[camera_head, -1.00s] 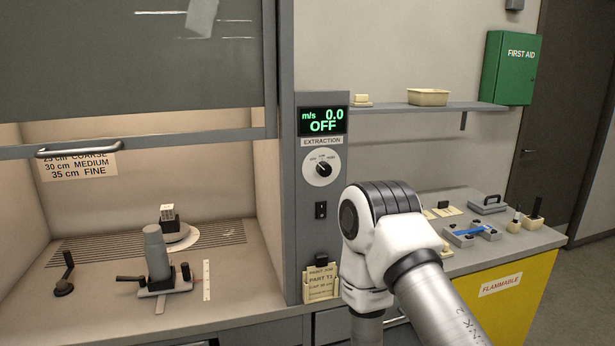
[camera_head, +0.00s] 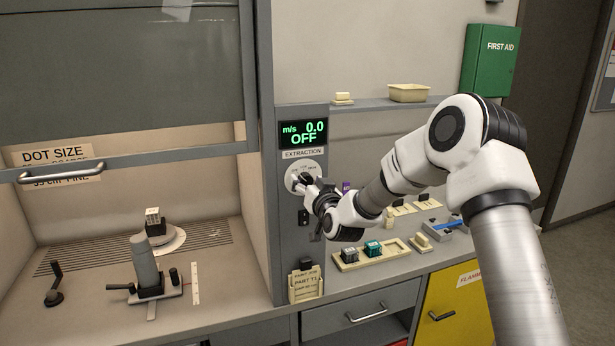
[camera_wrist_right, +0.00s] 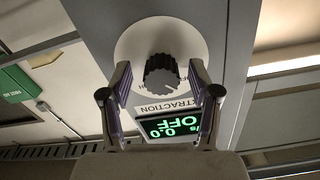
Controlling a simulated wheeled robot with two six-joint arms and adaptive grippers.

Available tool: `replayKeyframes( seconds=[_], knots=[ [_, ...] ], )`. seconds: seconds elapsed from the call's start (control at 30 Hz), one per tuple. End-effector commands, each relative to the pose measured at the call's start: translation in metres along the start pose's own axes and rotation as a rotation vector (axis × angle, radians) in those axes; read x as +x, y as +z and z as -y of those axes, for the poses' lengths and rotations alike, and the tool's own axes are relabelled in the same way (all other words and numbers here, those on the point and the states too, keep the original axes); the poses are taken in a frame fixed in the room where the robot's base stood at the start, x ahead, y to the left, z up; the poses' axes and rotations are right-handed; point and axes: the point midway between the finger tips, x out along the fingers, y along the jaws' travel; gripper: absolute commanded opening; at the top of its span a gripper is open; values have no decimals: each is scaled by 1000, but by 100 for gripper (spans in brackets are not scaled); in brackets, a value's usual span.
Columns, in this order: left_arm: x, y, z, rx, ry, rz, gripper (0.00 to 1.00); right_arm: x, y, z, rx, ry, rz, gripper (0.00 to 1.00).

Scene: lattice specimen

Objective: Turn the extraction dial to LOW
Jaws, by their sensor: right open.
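The extraction dial (camera_wrist_right: 161,75) is a dark ridged knob on a round white plate, on the grey column beside the fume hood. In the wrist view it lies between the two open fingers of my right gripper (camera_wrist_right: 160,85), with a gap on each side. In the head view my right gripper (camera_head: 312,188) is at the dial plate (camera_head: 294,170) and partly covers the dial. The display (camera_head: 303,134) above reads 0.0 m/s and OFF. It also shows, upside down, in the wrist view (camera_wrist_right: 170,127). My left gripper is not in view.
The fume hood's sash handle (camera_head: 62,173) is at the left. Below my right arm, a cream tray (camera_head: 372,256) with small blocks stands on the counter. A shelf (camera_head: 380,106) runs above.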

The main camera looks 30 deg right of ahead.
Motion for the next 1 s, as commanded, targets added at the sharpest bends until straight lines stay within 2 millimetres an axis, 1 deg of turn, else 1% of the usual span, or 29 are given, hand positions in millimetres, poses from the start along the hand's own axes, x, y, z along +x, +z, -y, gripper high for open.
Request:
replayKeyframes(
  seconds=[0.23, 0.27, 0.3, 0.37, 0.4, 0.73, 0.87, 1.0],
  knots=[
    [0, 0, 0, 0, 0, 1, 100, 2, 1, 0, 0, -1, 1, 62],
    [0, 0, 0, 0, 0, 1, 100, 2, 1, 0, 0, -1, 1, 51],
    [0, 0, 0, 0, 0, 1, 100, 2, 1, 0, 0, 0, 1, 37],
    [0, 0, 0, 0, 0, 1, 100, 2, 1, 0, 0, 0, 1, 16],
    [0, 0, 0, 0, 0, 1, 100, 2, 1, 0, 0, 0, 1, 2],
    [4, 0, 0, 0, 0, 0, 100, 2, 2, 0, 15, 0, 1, 2],
    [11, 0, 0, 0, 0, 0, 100, 2, 4, -1, 53, 0, 0, 2],
    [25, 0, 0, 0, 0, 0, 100, 2, 6, -1, 125, 0, 0, 2]
  ],
)
